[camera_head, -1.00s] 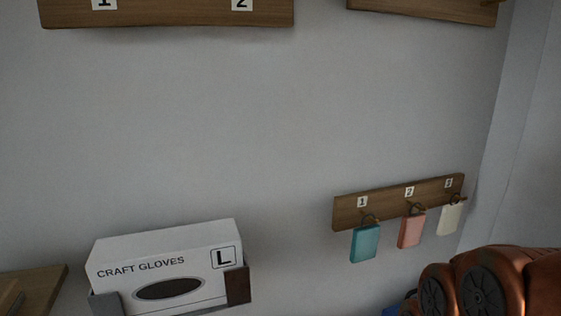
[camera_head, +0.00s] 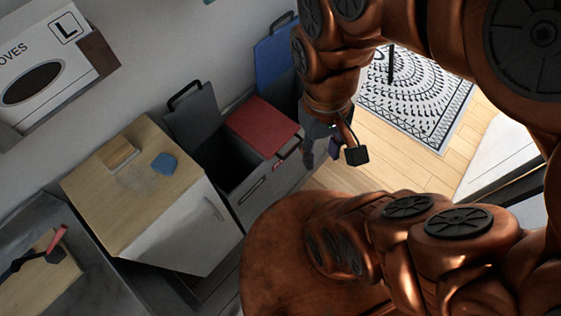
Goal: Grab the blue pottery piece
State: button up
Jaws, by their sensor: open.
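The blue pottery piece (camera_head: 164,163) is a small flat shard. It lies on the wooden top of a white cabinet (camera_head: 130,222), left of centre in the head view. A greyish dusty patch and a small wooden block (camera_head: 118,154) are beside it. My gripper (camera_head: 313,156) hangs at the end of my copper arm, well to the right of the piece and apart from it. It is small and partly hidden in this view, and it is open with nothing seen in it.
An open dark bin (camera_head: 205,135), a red-lidded bin (camera_head: 262,127) and a blue-lidded bin (camera_head: 277,58) stand right of the cabinet. A glove box (camera_head: 40,75) hangs on the wall. A grey bench with a red-handled tool (camera_head: 56,240) is at lower left.

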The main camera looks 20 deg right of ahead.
aim_at(164, 164)
jog(key=z, duration=0.15)
jog(key=k, duration=1.45)
jog(key=u, duration=0.35)
